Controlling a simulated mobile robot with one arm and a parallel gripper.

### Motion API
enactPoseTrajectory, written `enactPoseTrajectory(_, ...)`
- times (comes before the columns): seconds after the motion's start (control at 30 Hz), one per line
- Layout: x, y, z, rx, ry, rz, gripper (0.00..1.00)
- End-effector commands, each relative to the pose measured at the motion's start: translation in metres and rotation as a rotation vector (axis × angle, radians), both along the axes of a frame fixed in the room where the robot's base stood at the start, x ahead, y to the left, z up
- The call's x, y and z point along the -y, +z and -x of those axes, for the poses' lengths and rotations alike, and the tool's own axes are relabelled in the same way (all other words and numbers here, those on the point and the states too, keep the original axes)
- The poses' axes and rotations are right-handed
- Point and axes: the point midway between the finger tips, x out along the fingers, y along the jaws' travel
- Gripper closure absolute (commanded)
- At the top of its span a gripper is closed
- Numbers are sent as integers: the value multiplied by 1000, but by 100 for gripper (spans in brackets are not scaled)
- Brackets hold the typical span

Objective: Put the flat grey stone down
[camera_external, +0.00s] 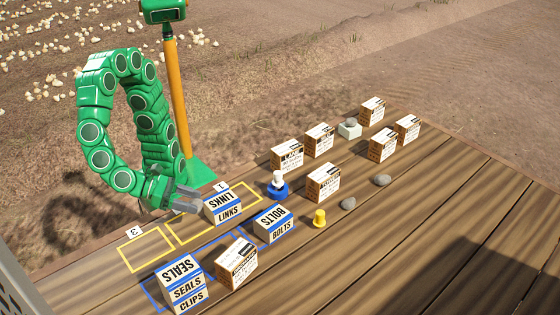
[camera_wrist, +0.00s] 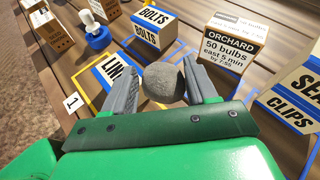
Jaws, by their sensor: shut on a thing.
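The grey stone (camera_wrist: 163,84) is between the two fingers of my gripper (camera_wrist: 160,72) in the wrist view. It looks smooth and rounded. My gripper is shut on it. In the external view my gripper (camera_external: 187,203) is low over the planks, just left of the LINKS box (camera_external: 223,207). The held stone cannot be made out there. Two other grey stones (camera_external: 348,204) (camera_external: 382,180) lie on bare planks, and another (camera_external: 350,122) sits on a small pale block.
Yellow outlines (camera_external: 146,251) with number cards 1 (camera_external: 221,186) and 3 (camera_external: 135,232) mark the near left table. The BOLTS box (camera_external: 273,223), SEALS CLIPS boxes (camera_external: 183,285), an ORCHARD carton (camera_external: 237,263), a blue-and-white stamp (camera_external: 278,186) and a yellow peg (camera_external: 319,218) stand nearby.

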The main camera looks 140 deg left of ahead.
Motion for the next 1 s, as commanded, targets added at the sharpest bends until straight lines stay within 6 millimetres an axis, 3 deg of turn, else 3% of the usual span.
enactPoseTrajectory(0.23,6,-14,-32,1,3,1,100)
enactPoseTrajectory(0.6,13,-51,-60,-1,0,-1,100)
enactPoseTrajectory(1.0,16,-70,-76,0,1,1,100)
